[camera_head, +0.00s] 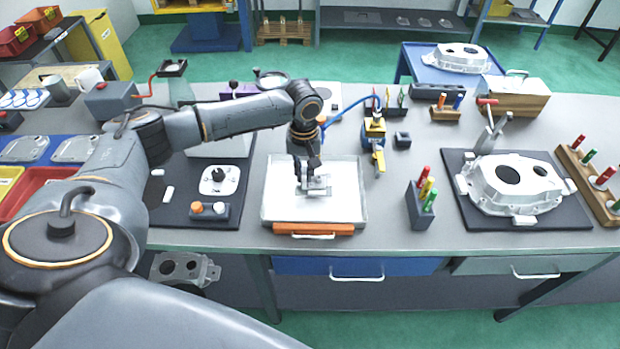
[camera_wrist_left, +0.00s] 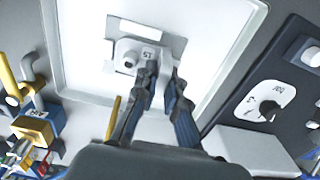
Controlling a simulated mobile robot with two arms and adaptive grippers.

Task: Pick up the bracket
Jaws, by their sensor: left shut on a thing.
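The bracket (camera_head: 319,184) is a small grey metal part over the white tray (camera_head: 345,206) in the middle of the bench. In the left wrist view the bracket (camera_wrist_left: 127,54) shows a round hole and a marked face. My left gripper (camera_head: 306,181) points down over the tray, shut on the bracket. In the left wrist view the fingers of my left gripper (camera_wrist_left: 164,80) hide part of the bracket. I cannot tell whether the bracket touches the tray. My right gripper is not in view.
A yellow-and-blue device (camera_head: 376,135) stands right of the tray, and a dark holder (camera_head: 420,205) with coloured pens stands nearer the front. A large casting (camera_head: 515,183) lies on a dark mat at right.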

